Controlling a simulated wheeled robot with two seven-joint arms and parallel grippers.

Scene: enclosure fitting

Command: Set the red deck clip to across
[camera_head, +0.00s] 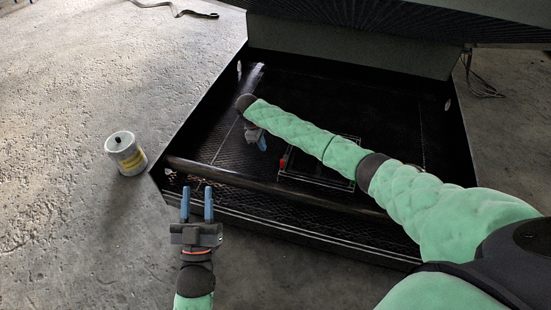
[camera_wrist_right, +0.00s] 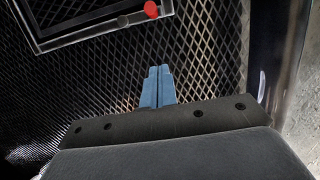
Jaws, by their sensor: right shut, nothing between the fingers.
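The red deck clip (camera_head: 283,164) is at the left edge of a dark framed panel in the black enclosure. In the right wrist view the clip shows as a red round end (camera_wrist_right: 151,9) on a short grey bar, which looks roughly in line with the panel's edge. My right gripper (camera_head: 262,144) is inside the enclosure, to the left of and above the clip in the head view. Its blue fingers (camera_wrist_right: 158,85) are together, empty and apart from the clip. My left gripper (camera_head: 197,204) is open and empty, in front of the enclosure's front rail.
The framed panel (camera_head: 300,178) lies on the mesh floor, partly hidden by my right arm. A raised lid (camera_head: 400,22) overhangs the back. The front rail (camera_head: 230,178) crosses the near side.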

